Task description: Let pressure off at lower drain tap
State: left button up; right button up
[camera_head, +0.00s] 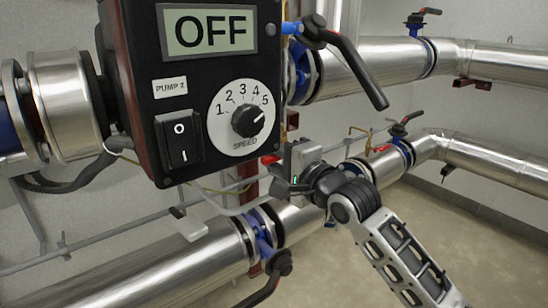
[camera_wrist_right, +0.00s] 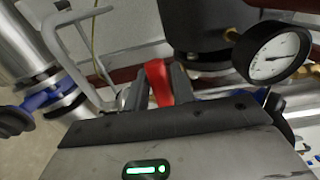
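The drain tap's red handle (camera_wrist_right: 158,84) stands between the two dark fingers of my right gripper (camera_wrist_right: 160,88) in the right wrist view. The fingers lie close against both sides of it, so the gripper looks shut on it. The tap's body is mostly hidden by the gripper. My left gripper is not in view.
The pump control box (camera_head: 172,100) reads OFF and hangs close above the gripper. Black-levered valves (camera_head: 345,65) sit on the steel pipes (camera_head: 180,263). Another red handle (camera_head: 383,148) is farther right. A pressure gauge (camera_wrist_right: 272,55) and a bent grey pipe (camera_wrist_right: 68,45) flank the gripper.

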grip_shut()
